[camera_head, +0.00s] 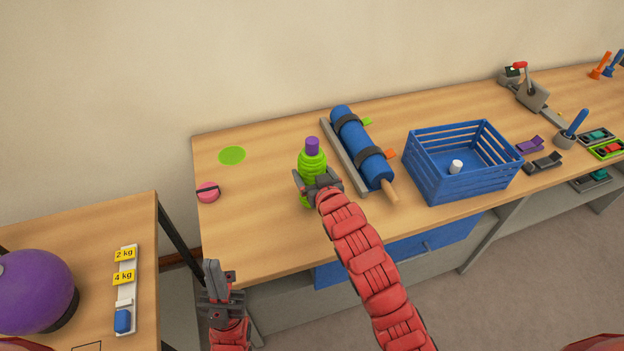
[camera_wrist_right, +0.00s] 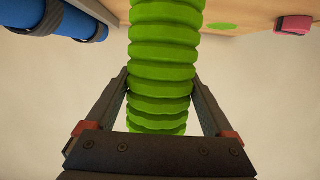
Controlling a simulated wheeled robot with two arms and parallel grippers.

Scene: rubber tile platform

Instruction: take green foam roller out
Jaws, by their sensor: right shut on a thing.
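The green foam roller (camera_head: 312,163) is ribbed and bright green, with a purple piece (camera_head: 312,143) at its top end in the head view. It is roughly upright at the middle of the long table (camera_head: 265,235). My right gripper (camera_head: 318,184) is shut on it, with one finger on each side of the ribs in the wrist view (camera_wrist_right: 160,100). I cannot tell whether its lower end touches the table. My left gripper (camera_head: 221,277) points up in front of the table's left front corner, empty; its finger gap is unclear.
A blue roller (camera_head: 362,150) with dark straps lies in a grey holder right of the green roller. A blue slatted crate (camera_head: 462,185) with a white cylinder stands further right. A green disc (camera_head: 232,155) and a pink item (camera_head: 208,191) lie left, with bare table between.

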